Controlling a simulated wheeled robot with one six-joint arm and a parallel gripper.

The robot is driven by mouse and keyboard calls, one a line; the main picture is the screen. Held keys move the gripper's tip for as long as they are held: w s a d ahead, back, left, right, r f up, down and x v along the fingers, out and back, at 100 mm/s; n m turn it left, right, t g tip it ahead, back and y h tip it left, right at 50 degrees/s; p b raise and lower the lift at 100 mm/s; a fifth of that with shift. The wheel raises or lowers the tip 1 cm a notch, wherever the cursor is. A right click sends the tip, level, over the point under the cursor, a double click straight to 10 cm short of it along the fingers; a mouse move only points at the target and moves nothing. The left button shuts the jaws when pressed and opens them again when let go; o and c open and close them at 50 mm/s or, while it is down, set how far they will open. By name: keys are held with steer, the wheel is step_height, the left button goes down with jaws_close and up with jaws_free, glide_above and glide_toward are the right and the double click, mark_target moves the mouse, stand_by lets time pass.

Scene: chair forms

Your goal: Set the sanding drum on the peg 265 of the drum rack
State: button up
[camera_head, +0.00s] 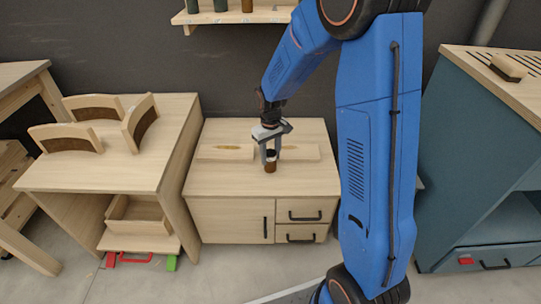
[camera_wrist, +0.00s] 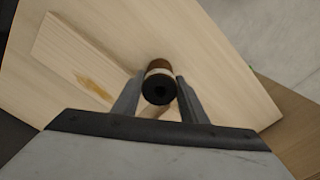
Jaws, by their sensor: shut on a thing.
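The sanding drum (camera_wrist: 158,84) is a small brown cylinder with a dark end and a dark hole in it. My gripper (camera_wrist: 157,90) is shut on it, with one finger on each side. In the head view the drum (camera_head: 270,163) hangs upright below my gripper (camera_head: 271,153), over the top of the middle cabinet (camera_head: 208,178). I cannot tell whether its lower end touches the wood. I cannot make out the drum rack or a peg marked 265 in either view.
A pale board (camera_head: 224,152) with a brown stain lies behind the drum. Curved wooden forms (camera_head: 65,139) stand on the left table (camera_head: 110,172). A teal cabinet (camera_head: 455,150) with a slatted top holding a block (camera_head: 508,68) stands at right. A shelf (camera_head: 235,16) is on the back wall.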

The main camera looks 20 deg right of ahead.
steer(key=o, duration=1.2)
steer(key=shift+f, duration=0.1)
steer(key=shift+c, duration=0.2)
step_height(320, 180, up, 12)
steer(key=r, duration=0.1)
steer(key=s+d+r+m+t, duration=0.1)
steer(key=s+d+r, duration=0.1)
steer(key=s+r, duration=0.45)
steer(key=s+d+r+m+t, duration=0.1)
steer(key=s+r, duration=0.2)
steer(key=s, duration=0.7)
steer(key=s+d+m+t, duration=0.1)
steer(key=s+d+t, duration=0.1)
steer(key=s, duration=1.4)
steer(key=shift+s+r+t, duration=0.15)
steer(key=shift+r+t, duration=0.05)
steer(key=shift+t, duration=0.2)
steer(key=shift+o, duration=0.4)
